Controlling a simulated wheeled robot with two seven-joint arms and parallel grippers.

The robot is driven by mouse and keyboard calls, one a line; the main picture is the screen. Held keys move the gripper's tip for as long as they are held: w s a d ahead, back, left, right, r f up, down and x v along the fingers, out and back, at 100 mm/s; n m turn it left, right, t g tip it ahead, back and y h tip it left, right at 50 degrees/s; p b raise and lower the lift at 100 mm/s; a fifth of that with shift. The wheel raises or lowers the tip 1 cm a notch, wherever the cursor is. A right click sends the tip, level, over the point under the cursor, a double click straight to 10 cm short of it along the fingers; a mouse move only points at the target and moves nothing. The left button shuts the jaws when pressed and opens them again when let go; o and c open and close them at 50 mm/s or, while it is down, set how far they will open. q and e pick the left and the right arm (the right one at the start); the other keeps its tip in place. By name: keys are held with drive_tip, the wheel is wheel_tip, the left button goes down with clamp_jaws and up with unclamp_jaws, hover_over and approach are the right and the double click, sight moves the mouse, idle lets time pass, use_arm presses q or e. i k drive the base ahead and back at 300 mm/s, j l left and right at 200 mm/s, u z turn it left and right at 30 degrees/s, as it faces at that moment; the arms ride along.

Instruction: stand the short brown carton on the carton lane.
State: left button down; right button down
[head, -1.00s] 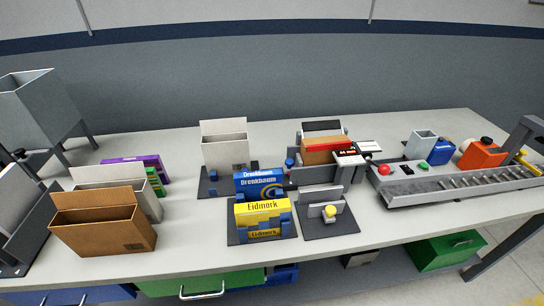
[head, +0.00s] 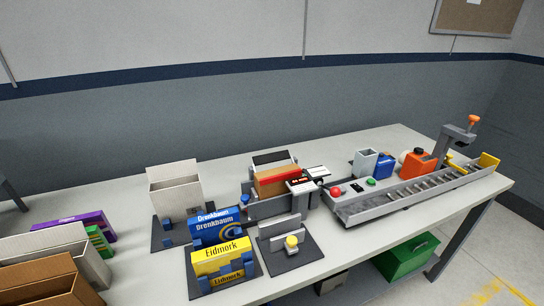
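A brown open-topped carton (head: 50,280) stands at the lower left of the table, cut off by the picture's edge, in front of a pale open-topped carton. Another brown block-like thing with a red top (head: 277,181) sits in a grey fixture (head: 252,208) near the middle; I cannot tell if it is a carton. A long grey roller lane (head: 405,195) runs along the right of the table; no label shows whether it is the carton lane. Neither of my grippers is in view.
A yellow box (head: 221,256) and a blue box (head: 215,228) stand in dark holders. A white open carton (head: 174,188) stands behind them. The table's (head: 340,262) front right strip is clear.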

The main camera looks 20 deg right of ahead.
sight(278, 188)
drive_tip(key=i+l, duration=0.1)
drive_tip(key=l, duration=0.35)
drive_tip(key=i+l+u, duration=0.1)
drive_tip(key=l, duration=0.8)
drive_tip(key=u, duration=4.7)
drive_tip(key=k+l, duration=0.05)
